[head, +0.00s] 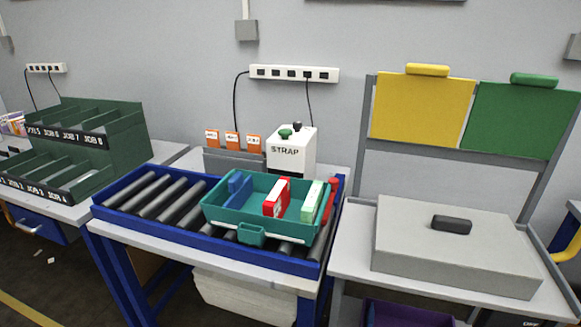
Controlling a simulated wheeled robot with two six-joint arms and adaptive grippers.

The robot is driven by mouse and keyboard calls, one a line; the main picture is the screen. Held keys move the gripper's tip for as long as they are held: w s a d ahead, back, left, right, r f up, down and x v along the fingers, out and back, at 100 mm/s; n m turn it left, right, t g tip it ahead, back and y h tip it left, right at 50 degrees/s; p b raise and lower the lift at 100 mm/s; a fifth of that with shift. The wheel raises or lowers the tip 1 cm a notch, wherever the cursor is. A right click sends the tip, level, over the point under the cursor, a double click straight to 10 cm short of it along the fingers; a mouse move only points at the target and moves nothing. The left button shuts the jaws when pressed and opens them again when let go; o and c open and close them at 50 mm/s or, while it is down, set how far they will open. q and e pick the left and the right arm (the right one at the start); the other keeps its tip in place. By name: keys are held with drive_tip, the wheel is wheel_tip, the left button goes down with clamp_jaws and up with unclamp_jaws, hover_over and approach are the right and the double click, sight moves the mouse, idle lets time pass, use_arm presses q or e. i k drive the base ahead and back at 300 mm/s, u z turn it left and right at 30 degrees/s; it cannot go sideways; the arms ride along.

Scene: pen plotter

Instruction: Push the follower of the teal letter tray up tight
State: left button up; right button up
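The teal letter tray (283,229) sits on the roller conveyor in the middle of the head view. A blue upright piece (238,188), which looks like the follower, stands near the tray's left end. A red-and-white bundle (276,197) stands near the middle of the tray, with a clear gap between it and the blue piece. A pale green-and-white bundle (311,201) stands near the right end, apart from the red one. The tray floor behind the bundles is partly hidden. Neither of my grippers shows.
The blue-framed roller conveyor (150,228) has bare rollers left of the tray. A red handle (331,187) stands at the tray's right end. A white STRAP machine (291,150) is behind. A grey box (455,245) fills the right table; a green sorting rack (85,145) stands left.

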sight(241, 190)
drive_tip(key=z, duration=0.2)
drive_tip(key=i, duration=0.9)
drive_tip(key=u, duration=0.3)
